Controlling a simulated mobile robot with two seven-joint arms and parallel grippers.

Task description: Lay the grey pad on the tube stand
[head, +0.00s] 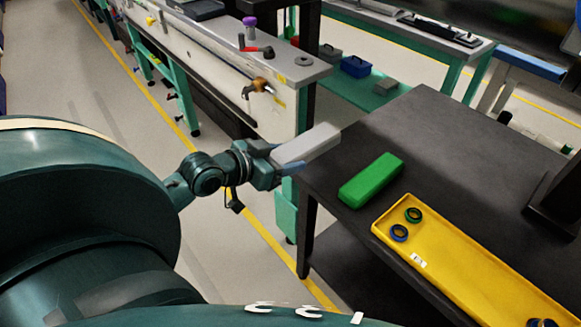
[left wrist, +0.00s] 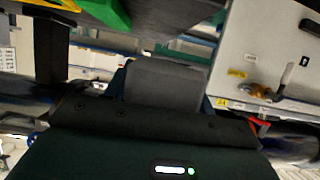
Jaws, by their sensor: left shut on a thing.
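The grey pad (head: 307,146) is a flat light-grey block held at one end in my left gripper (head: 276,160). It sticks out to the right, its far end close to the left corner of the dark table. It looks in the air, not resting on anything. In the left wrist view the pad (left wrist: 165,82) shows dark grey in front of the gripper body; the fingertips are hard to make out there. I cannot pick out the tube stand for certain in either view. My right gripper is not in view.
The dark table (head: 450,150) bears a green block (head: 371,180) and a yellow tray (head: 470,262) with several rings. A dark upright part (head: 556,200) stands at the table's right. Behind is a light-topped bench (head: 230,50) with small tools. The table's back half is clear.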

